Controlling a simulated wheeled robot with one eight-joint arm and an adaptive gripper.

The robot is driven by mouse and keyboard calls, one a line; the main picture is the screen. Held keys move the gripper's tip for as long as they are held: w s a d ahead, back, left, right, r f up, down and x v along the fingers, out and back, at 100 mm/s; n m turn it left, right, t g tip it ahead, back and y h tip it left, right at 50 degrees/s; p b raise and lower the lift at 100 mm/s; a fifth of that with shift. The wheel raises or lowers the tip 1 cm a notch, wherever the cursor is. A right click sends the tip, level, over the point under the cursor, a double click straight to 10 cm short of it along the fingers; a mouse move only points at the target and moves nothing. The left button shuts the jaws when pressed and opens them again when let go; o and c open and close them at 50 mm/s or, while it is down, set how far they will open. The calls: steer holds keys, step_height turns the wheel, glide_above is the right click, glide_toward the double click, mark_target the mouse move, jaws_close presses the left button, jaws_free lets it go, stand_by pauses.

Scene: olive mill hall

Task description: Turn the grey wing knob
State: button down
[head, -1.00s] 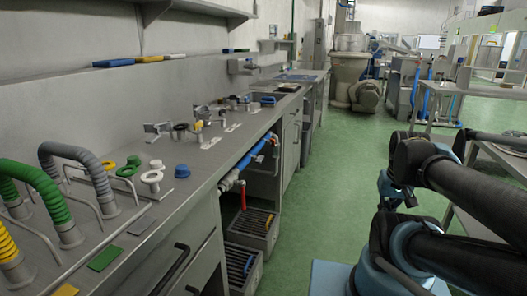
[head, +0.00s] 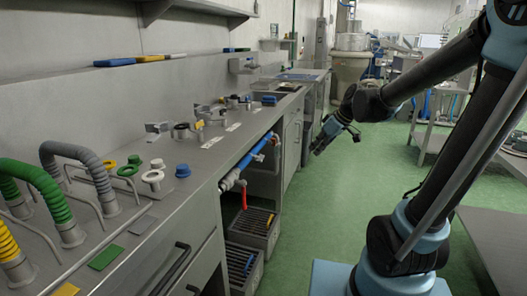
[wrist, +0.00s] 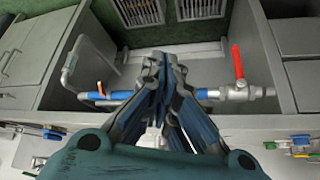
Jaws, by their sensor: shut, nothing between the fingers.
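Several grey metal fittings stand on the long grey counter (head: 135,215) in the head view. One grey winged fitting (head: 158,127) is at the back of the counter, and more grey pieces (head: 205,112) stand farther along. I cannot tell for certain which is the grey wing knob. My gripper (head: 317,151) hangs over the aisle, right of the counter and clear of the fittings. In the wrist view my gripper (wrist: 160,62) is shut and empty, above the open bay under the counter. The knob cannot be made out in the wrist view.
A blue pipe (head: 258,153) with a red-handled valve (head: 244,195) runs along the counter's open bay. Grey crates (head: 243,268) stand below. Green and grey hoses (head: 80,155) rise at the near left. The green floor aisle (head: 310,225) is free.

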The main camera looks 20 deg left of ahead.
mark_target(264, 157)
steer(key=w+a+n+g+y, duration=0.1)
steer(key=w+a+n+y, duration=0.4)
steer(key=a, duration=1.2)
steer(key=shift+w+a+f+n+h, duration=0.15)
steer(key=shift+w+a+f+h, duration=0.2)
steer(key=shift+w+a+f, duration=0.65)
steer(key=shift+w+a+f+n+h, duration=0.1)
steer(key=shift+w+a+f+h, duration=0.3)
steer(key=shift+a+f, duration=1)
steer(key=shift+w+a+f+n+h, duration=0.15)
steer(key=shift+w+a+f+h, duration=0.1)
steer(key=shift+w+a+f, duration=0.9)
steer(key=shift+s+d+f, duration=0.2)
steer(key=shift+s, duration=0.05)
steer(key=shift+w+d+f, duration=0.1)
steer(key=shift+w+f, duration=0.15)
steer(key=shift+f, duration=0.1)
steer(key=shift+s, duration=0.25)
steer(key=shift+s+d+f, duration=0.1)
steer(key=shift+s+f, duration=0.05)
steer(key=shift+s, duration=0.3)
